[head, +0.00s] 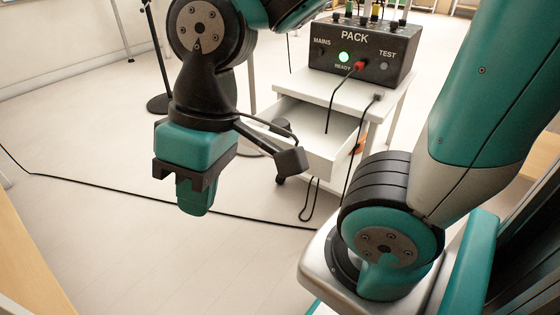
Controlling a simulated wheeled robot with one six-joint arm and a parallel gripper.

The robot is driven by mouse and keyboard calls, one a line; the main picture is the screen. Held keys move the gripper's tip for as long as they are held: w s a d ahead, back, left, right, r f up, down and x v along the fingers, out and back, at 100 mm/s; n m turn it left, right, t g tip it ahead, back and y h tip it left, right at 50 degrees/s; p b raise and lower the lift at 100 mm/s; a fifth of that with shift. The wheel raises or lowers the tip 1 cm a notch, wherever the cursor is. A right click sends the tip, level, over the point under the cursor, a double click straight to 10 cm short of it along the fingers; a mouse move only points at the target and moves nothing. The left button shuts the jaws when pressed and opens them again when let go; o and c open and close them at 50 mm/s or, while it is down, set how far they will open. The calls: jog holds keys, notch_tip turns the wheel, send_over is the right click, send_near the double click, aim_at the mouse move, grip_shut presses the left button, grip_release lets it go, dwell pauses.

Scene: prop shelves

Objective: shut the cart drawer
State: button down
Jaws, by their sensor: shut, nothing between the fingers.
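The white cart (350,95) stands right of the middle in the head view. Its drawer (318,147) is pulled open toward me, and the inside looks empty where it shows. My arm's wrist camera hides the drawer's left front part. My gripper (194,196) points down at the left of the drawer, over the floor. Its fingers are together with nothing between them. In the picture there is a gap between the fingers and the drawer front.
A black box labelled PACK (362,50) stands on the cart top, with a red plug and cables hanging down. A black cable (140,202) runs along the floor. A stand with a round black base (160,103) is behind my arm.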

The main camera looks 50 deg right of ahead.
jog(key=w+d+f+m+h, duration=0.3)
jog(key=w+d+f+m, duration=0.35)
jog(key=m, duration=0.55)
jog(key=m+g+h+b, duration=0.35)
jog(key=m+h, duration=0.35)
jog(key=m, duration=2)
send_near(317, 163)
jog(key=shift+g, duration=0.35)
jog(key=x, duration=0.5)
jog(key=shift+w+d+f, duration=0.1)
jog(key=shift+d+f, duration=0.05)
jog(key=shift+f, duration=0.05)
